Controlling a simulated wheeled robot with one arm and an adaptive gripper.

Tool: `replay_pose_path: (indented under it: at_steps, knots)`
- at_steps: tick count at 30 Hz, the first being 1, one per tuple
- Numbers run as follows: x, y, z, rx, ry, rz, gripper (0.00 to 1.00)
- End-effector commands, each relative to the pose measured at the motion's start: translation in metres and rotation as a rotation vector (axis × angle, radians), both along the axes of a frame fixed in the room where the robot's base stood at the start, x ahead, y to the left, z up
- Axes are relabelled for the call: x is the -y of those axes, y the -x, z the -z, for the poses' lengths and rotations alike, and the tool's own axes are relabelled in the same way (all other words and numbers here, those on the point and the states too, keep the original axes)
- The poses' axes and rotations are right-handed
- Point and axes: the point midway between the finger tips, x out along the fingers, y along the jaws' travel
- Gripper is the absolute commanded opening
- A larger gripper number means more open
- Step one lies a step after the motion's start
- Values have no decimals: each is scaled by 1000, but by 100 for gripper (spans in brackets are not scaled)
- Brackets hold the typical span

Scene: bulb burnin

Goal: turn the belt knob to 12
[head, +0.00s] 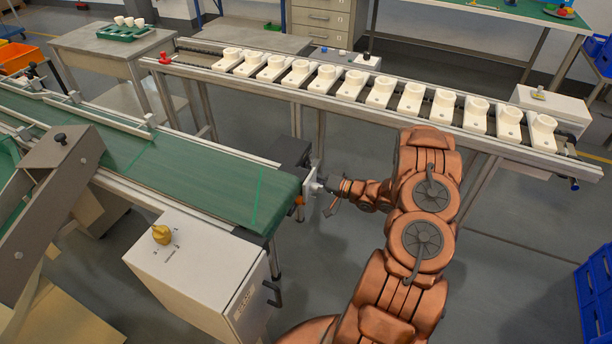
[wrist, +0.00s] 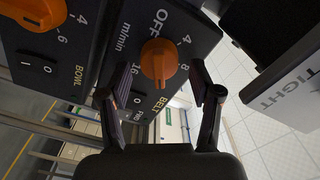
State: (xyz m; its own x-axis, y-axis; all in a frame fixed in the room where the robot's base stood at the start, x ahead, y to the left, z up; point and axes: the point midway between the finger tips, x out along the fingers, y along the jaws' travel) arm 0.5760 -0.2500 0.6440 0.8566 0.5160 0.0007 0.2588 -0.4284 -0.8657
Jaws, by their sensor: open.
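The belt knob (wrist: 158,60) is orange and sits on a dark panel (wrist: 196,30) marked OFF, 4, 8, 16, m/min and BELT. I cannot tell exactly which mark it points at; the 12 mark is not readable. My gripper (wrist: 160,82) is open, with one finger on each side of the knob in the picture. I see no clear contact with it. In the head view my gripper (head: 330,196) is at the end of the green conveyor (head: 200,170), where the knob is too small to read.
A second orange knob (wrist: 34,12), marked BOWL, is at the wrist view's upper left. A grey box (wrist: 290,90) with lettering stands close on the right. In the head view, a rail (head: 370,108) carrying several white sockets runs behind. A white cabinet (head: 200,275) stands left of my arm.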

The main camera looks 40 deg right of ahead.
Motion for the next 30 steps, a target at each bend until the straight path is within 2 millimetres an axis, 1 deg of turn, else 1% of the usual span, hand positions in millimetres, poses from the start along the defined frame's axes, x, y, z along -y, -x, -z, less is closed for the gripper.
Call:
replay_pose_path:
  at_steps: [4,7,21,25,30]
  knots:
    - [4,5,0,0,0,2,64]
    - [9,14,0,-1,0,3,64]
    - [49,79,0,-1,1,4,64]
    - [57,92,0,0,1,4,64]
    - [61,101,0,0,0,1,64]
